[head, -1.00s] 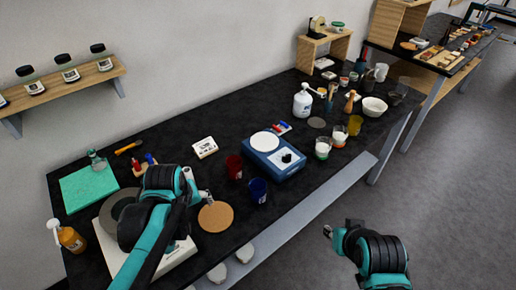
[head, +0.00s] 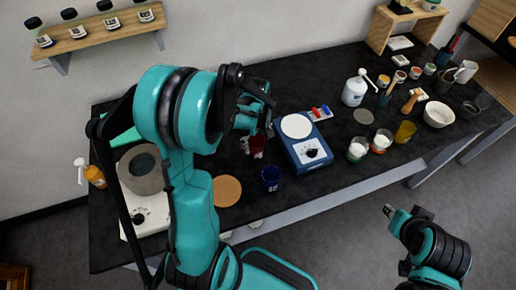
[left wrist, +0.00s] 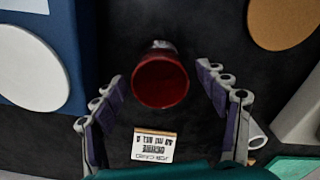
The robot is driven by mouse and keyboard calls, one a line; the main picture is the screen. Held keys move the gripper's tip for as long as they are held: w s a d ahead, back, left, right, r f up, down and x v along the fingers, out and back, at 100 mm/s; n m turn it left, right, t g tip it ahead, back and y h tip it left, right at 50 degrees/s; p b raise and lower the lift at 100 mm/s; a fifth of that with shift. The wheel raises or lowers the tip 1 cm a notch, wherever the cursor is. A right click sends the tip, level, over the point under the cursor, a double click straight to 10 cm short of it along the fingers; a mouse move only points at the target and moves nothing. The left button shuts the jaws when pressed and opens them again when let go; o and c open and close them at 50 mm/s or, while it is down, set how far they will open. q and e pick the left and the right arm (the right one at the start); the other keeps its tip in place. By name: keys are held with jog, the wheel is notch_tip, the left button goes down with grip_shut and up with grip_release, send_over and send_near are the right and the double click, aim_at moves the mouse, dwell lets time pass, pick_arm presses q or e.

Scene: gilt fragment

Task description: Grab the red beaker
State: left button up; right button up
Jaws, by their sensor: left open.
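The red beaker (head: 257,146) stands on the black table just left of the blue hotplate, partly hidden by my left gripper in the head view. In the left wrist view the red beaker (left wrist: 160,81) is seen from above, mouth toward the camera, ahead of and between the fingers. My left gripper (left wrist: 170,95) is open, one finger on each side, with nothing between the pads that I can see touching them. In the head view my left gripper (head: 258,113) is above and beside the beaker. My right gripper (head: 389,211) is off the table's front edge; its jaws are too small to judge.
The blue hotplate (head: 312,151) is right of the beaker. A dark blue beaker (head: 270,178) and a round cork mat (head: 227,191) are near the front edge. A labelled box (left wrist: 154,145) lies near the fingers in the wrist view. Glass beakers and bottles stand further right.

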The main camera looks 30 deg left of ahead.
aim_at(257, 146)
pick_arm(q)
notch_tip(257, 146, down, 3)
jog(key=shift+b, duration=0.3)
jog(key=c, duration=1.3)
jog(key=shift+o, duration=0.2)
jog(key=shift+r, duration=0.1)
jog(key=shift+r, duration=0.15)
jog(key=shift+r+p, duration=0.45)
jog(key=shift+r, duration=0.4)
jog(key=shift+d+r+p, duration=0.15)
jog(key=shift+r+p, duration=0.1)
jog(key=shift+r, duration=0.4)
jog(key=shift+d+r+p, duration=0.15)
jog(key=shift+r+p, duration=0.05)
jog(key=shift+r, duration=0.4)
jog(key=s+d+r+p, duration=0.2)
jog(key=s+d+r, duration=0.2)
jog(key=d, duration=0.6)
jog(key=shift+d+r, duration=0.2)
jog(key=shift+r, duration=1)
